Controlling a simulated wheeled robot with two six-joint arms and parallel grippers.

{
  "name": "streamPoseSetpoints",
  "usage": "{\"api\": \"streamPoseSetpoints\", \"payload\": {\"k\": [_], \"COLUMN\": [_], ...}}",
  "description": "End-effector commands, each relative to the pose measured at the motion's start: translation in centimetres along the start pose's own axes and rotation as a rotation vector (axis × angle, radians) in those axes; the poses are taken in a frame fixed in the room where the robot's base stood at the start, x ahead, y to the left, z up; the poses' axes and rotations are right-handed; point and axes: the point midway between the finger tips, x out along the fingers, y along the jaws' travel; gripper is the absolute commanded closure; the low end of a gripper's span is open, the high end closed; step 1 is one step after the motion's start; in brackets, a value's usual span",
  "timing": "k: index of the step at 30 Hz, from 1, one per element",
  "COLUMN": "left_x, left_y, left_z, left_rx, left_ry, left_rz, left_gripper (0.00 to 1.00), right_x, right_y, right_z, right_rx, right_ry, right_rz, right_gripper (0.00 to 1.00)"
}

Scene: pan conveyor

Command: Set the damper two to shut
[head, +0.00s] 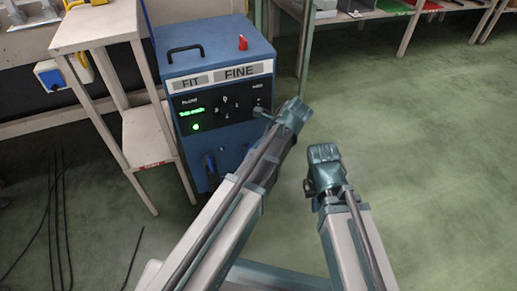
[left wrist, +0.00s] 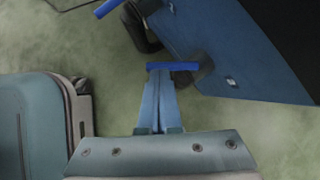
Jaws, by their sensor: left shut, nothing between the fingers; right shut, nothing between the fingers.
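A blue cabinet (head: 222,140) stands left of centre in the head view. Low on its front are two blue handles, a left one (head: 210,166) and a right one (head: 246,150) partly hidden by my left arm; I cannot read which is damper two. In the left wrist view a blue bar on a dark mount (left wrist: 172,66) lies across the tips of my left gripper (left wrist: 160,76), whose fingers are shut and empty; I cannot tell if they touch. Another blue bar (left wrist: 110,8) is at the top edge. My right gripper (head: 323,158) is shut and empty, right of the cabinet.
The cabinet's black panel (head: 215,108) has a lit green display and a dial. A red knob (head: 243,43) and black handle are on top. A pale stand (head: 148,135) is close on the left. Black cables lie on the left floor. The green floor at right is clear.

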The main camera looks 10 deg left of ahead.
Motion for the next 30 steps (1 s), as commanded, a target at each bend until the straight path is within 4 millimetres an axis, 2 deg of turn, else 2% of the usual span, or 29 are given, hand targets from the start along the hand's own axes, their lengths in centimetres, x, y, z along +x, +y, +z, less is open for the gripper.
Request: {"api": "streamPoseSetpoints", "payload": {"k": [1, 4, 30], "left_x": [0.92, 1.35, 1.61], "left_y": [0.03, 0.02, 0.24], "left_z": [-0.4, -0.46, 0.06], "left_rx": [0.001, 0.002, 0.07], "left_ry": [0.0, 0.0, -0.001], "left_rz": [-0.001, -0.001, -0.047], "left_gripper": [1.0, 1.0, 1.0], "right_x": [0.98, 1.37, 1.3], "right_y": [-0.09, -0.13, -0.13], "right_z": [-0.06, -0.09, -0.09], "right_rx": [0.0, 0.0, 0.0], "right_ry": [0.001, 0.001, 0.001], "right_rz": [0.0, 0.0, 0.0], "right_gripper": [1.0, 1.0, 1.0]}}
